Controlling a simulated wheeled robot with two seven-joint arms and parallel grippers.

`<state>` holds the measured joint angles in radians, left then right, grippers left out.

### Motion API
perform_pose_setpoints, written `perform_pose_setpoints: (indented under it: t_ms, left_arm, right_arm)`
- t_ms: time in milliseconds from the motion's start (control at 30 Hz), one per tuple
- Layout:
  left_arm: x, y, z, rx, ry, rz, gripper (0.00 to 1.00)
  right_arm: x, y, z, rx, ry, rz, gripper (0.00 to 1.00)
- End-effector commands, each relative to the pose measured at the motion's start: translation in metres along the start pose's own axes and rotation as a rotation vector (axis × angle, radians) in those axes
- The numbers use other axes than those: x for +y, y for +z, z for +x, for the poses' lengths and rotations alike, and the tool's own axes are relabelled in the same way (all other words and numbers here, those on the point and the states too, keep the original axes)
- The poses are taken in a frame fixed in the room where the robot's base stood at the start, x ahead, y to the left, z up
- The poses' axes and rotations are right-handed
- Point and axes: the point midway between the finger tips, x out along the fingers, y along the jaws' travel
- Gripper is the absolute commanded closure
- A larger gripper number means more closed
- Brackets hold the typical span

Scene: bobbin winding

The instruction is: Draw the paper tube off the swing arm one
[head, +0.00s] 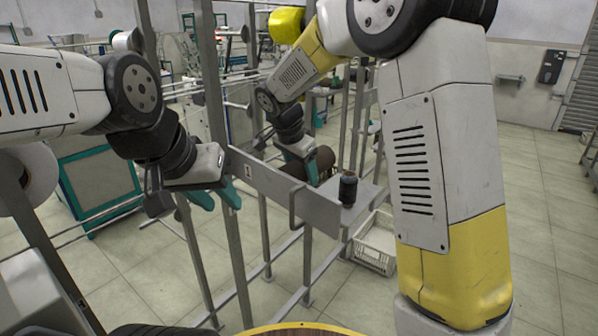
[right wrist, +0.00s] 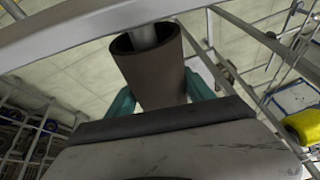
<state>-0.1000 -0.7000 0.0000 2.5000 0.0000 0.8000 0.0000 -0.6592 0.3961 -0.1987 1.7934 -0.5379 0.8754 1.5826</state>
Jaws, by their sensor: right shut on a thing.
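The brown paper tube (head: 325,158) is at the near rail of the frame in the head view, partly covered by my right gripper (head: 308,172). In the right wrist view the tube (right wrist: 152,75) sits between the teal fingers of my right gripper (right wrist: 161,98), which is shut on it. The grey rod of the swing arm (right wrist: 142,35) shows inside the tube's open end, so the tube is still around it. A label reading 1 (head: 248,171) is on the rail. My left gripper (head: 217,197) is open and empty, left of the rail label.
A dark wound bobbin (head: 348,188) stands on a grey shelf (head: 368,196) right of the tube. A white crate (head: 372,256) sits on the floor below. Metal uprights (head: 222,120) stand close to both arms. Open tiled floor lies at the right.

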Motion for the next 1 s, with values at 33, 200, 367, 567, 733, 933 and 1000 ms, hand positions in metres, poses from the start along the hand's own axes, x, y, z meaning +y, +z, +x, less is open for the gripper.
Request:
perform_pose_setpoints:
  t_ms: [33,200,367,567,733,933,1000]
  left_arm:
    - [0.000,0.000,0.000,0.000,0.000,0.000,0.64]
    - [0.000,0.000,0.000,0.000,0.000,0.000,0.64]
    - [0.000,0.000,0.000,0.000,0.000,0.000,0.64]
    - [0.000,0.000,0.000,0.000,0.000,0.000,0.64]
    - [0.000,0.000,0.000,0.000,0.000,0.000,0.64]
    - [0.000,0.000,0.000,0.000,0.000,0.000,0.64]
    - [0.000,0.000,0.000,0.000,0.000,0.000,0.64]
  right_arm:
    - [0.000,-0.004,0.002,0.000,0.001,0.003,0.81]
    - [0.000,-0.015,0.005,0.000,0.001,0.002,0.81]
    - [0.000,-0.026,0.009,0.000,0.001,0.003,0.81]
    - [0.000,-0.040,0.013,0.000,0.001,0.003,0.81]
    - [0.000,-0.051,0.016,0.000,0.001,0.002,0.81]
    - [0.000,-0.059,0.019,0.000,0.000,0.001,0.81]
    - [0.000,-0.060,0.019,0.000,0.000,0.001,0.81]
